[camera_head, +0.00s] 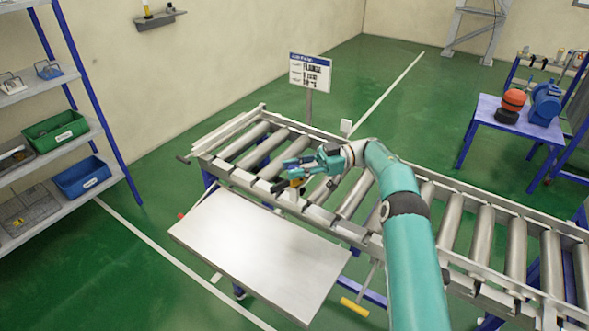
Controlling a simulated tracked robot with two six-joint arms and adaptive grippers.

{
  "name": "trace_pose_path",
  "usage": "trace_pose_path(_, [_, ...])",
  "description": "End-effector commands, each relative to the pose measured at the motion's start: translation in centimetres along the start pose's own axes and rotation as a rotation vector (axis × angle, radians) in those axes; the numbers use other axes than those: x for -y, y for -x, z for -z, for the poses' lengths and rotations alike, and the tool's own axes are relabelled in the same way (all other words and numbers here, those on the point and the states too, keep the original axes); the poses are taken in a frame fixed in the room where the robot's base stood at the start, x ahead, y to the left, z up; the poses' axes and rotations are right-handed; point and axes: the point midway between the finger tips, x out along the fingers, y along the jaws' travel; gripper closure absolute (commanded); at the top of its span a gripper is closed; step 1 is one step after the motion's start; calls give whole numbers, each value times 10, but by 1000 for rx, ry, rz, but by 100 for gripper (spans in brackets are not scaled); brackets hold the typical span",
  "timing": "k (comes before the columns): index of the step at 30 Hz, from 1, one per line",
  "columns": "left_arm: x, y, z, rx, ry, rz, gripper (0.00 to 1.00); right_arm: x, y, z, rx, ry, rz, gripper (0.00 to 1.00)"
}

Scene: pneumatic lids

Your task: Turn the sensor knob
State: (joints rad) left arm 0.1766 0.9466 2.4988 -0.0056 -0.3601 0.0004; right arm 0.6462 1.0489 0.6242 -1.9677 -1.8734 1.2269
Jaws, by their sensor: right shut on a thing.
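My right gripper (287,174) reaches in from the lower right on its teal arm, over the front rail of the roller conveyor (473,280). Its dark fingers point left and are closed around a small part at the rail. A small orange-yellow piece (297,182) shows at the fingers; it appears to be the sensor knob, mostly hidden by them. Its turn angle is too small to tell. My left gripper is out of view.
A bare metal table (260,250) stands in front of the conveyor. A sign (310,72) rises behind it. Shelves with a green bin (57,131) and a blue bin (82,177) stand at left. A blue table (497,115) with an orange-and-black device stands at right.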

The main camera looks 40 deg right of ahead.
Motion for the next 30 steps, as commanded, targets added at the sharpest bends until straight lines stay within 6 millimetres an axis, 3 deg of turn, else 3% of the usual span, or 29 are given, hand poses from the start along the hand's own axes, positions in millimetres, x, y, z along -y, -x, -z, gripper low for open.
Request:
trace_pose_path(3, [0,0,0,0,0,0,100,1,-2,0,-3,-1,7,100])
trace_pose_path(4, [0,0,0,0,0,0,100,1,-2,0,-3,-1,7,68])
trace_pose_path(8, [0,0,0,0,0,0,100,1,-1,0,-3,0,4,46])
trace_pose_path(20, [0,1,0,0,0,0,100,0,0,5,-1,1,0,45])
trace_pose_path(30, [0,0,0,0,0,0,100,0,0,57,-1,6,1,45])
